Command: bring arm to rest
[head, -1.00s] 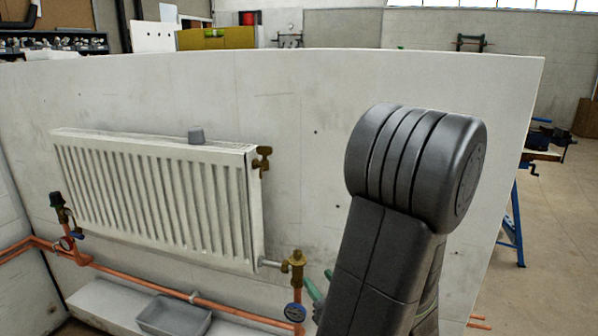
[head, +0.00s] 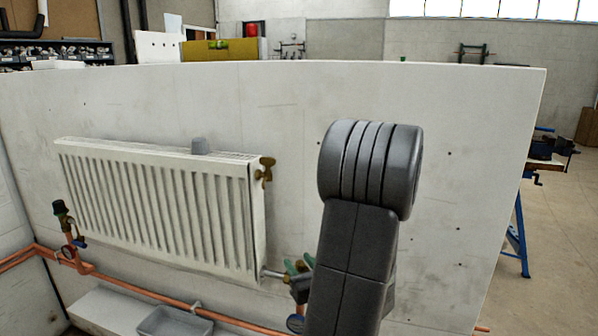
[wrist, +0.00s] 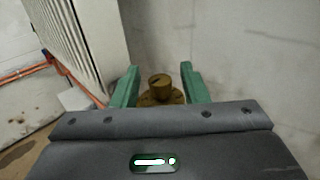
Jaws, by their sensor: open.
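My gripper (head: 298,267) is at the lower right corner of the white radiator (head: 160,210), its green fingers showing beside my dark arm. In the wrist view my gripper (wrist: 158,80) is open, with a brass valve (wrist: 160,84) between the two green fingers. Gaps show on both sides of the valve's top, and I cannot tell whether a finger touches its lower part. In the head view the gripper and arm hide most of this valve.
Copper pipes (head: 140,291) run below, by a grey tray (head: 172,322). The wall (head: 460,200) at right is bare.

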